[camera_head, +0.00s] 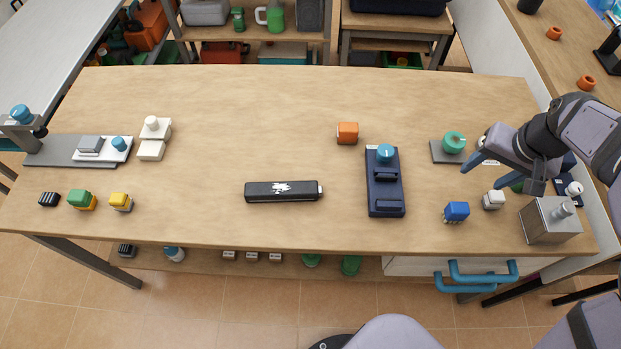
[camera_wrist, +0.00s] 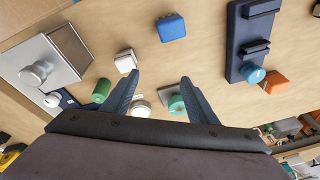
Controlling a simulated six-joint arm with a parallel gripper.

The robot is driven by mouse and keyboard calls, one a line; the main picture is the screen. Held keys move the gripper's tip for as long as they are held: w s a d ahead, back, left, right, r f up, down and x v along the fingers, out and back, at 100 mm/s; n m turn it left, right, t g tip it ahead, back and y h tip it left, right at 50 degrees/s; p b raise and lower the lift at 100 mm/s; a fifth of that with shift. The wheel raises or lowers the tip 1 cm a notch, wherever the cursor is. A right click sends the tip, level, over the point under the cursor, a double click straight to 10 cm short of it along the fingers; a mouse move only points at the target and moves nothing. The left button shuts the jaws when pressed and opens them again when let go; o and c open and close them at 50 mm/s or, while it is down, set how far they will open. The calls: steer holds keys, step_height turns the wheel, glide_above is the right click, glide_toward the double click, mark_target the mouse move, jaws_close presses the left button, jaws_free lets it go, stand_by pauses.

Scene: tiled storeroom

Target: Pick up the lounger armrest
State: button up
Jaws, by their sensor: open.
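A long black bar (camera_head: 284,191) with a white mark on top and a pale right end lies flat near the middle front of the table. It is the closest match I see to the lounger armrest, though I cannot tell for certain. It does not show in the wrist view. My gripper (camera_head: 483,174) is over the right side of the table, well to the right of the bar. In the wrist view my gripper (camera_wrist: 160,78) has its two blue fingers wide apart with nothing held between them.
A navy device (camera_head: 386,190) with a teal knob stands between the bar and my gripper. An orange cube (camera_head: 347,133), blue cube (camera_head: 456,211), white cube (camera_head: 493,199) and metal box (camera_head: 550,220) stand nearby. The table (camera_head: 250,110) behind the bar is clear.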

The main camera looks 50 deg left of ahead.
steer(key=s+a+r+n+p, duration=0.1)
steer(key=a+r+n, duration=0.15)
steer(key=a, duration=0.55)
steer(key=n+g+h+p, duration=0.2)
steer(key=n+p, duration=0.3)
steer(key=n, duration=1.6)
glide_above(281, 188)
steer(key=f, duration=0.3)
steer(key=shift+w, duration=0.3)
steer(key=shift+s+a+n, duration=0.1)
steer(key=shift+s+n, duration=0.2)
steer(key=shift+n, duration=0.05)
steer(key=shift+f+p, duration=1.4)
steer(key=shift+f, duration=2.25)
steer(key=shift+c, duration=0.7)
